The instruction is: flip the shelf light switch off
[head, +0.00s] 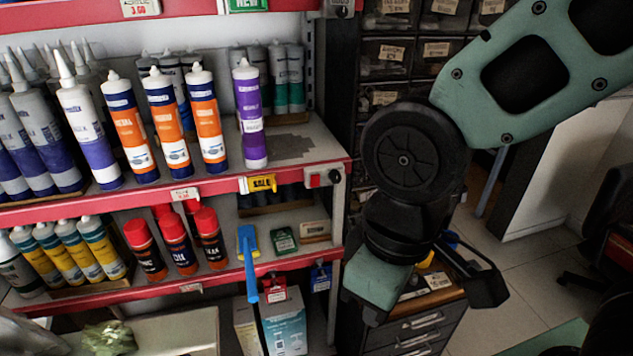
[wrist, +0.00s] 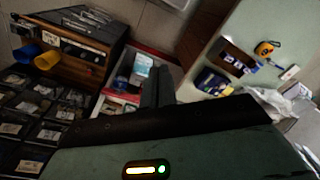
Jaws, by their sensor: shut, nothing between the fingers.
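A small switch box with a red part and a dark round knob (head: 324,178) is fixed at the right end of the middle shelf's red front edge. A similar box (head: 342,8) sits at the top shelf's right end. I cannot tell which controls the light, or its on/off position. My gripper shows in the wrist view as two dark fingers (wrist: 158,84) shut together, with nothing between them. In the head view my arm hangs right of the shelves, with the hand lower than the middle switch box and apart from it. The fingertips are not clear there.
The middle shelf holds sealant tubes, including a purple one (head: 250,115) near the switch box. Red-capped cans (head: 178,245) and a blue-handled brush (head: 249,262) are lower. Dark drawers (head: 385,55) stand behind my arm. Open floor (head: 515,270) lies at right.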

